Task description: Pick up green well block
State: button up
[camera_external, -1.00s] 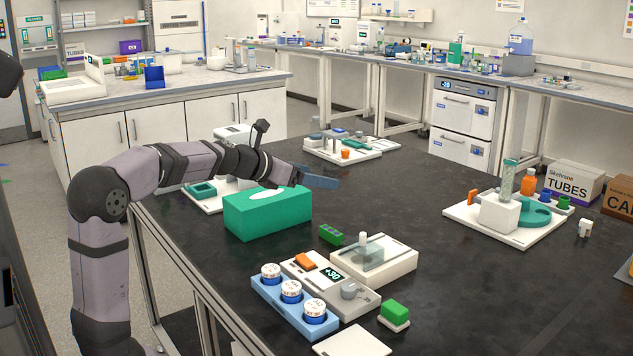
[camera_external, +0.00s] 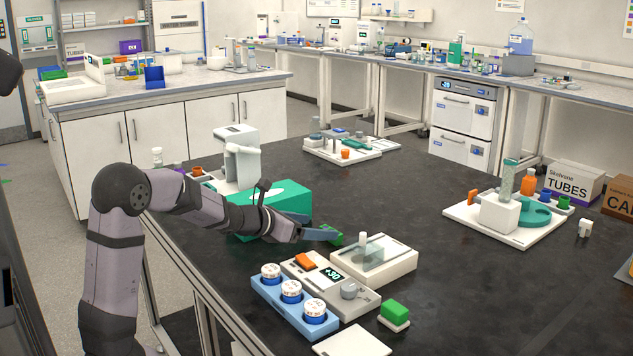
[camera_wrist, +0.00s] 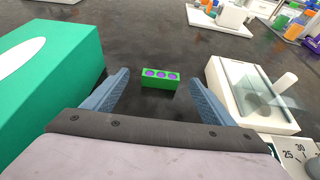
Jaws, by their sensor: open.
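The green well block (camera_wrist: 160,77) lies on the black bench in the wrist view, a small green bar with three purple wells on top. It sits centred ahead of my gripper (camera_wrist: 160,92), whose two blue fingers are spread wide with nothing between them. In the external view the block (camera_external: 337,238) shows partly, just past the fingertips of my gripper (camera_external: 322,236). My gripper is close to the block, and the near end of the block is partly hidden by the fingers there. I cannot tell the exact height of the fingers above the bench.
A teal tissue box (camera_external: 290,196) stands close on the left of the block. A white device with a clear lid (camera_external: 385,262) stands close on the right. A heater with a +30 display (camera_external: 320,278) and a blue rack of jars (camera_external: 275,292) are nearer.

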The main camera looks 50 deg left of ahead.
jog(key=shift+x, duration=3.7)
jog(key=shift+s+d+f, duration=0.1)
jog(key=shift+d+f, duration=0.05)
jog(key=shift+c, duration=0.7)
jog(key=c, duration=1)
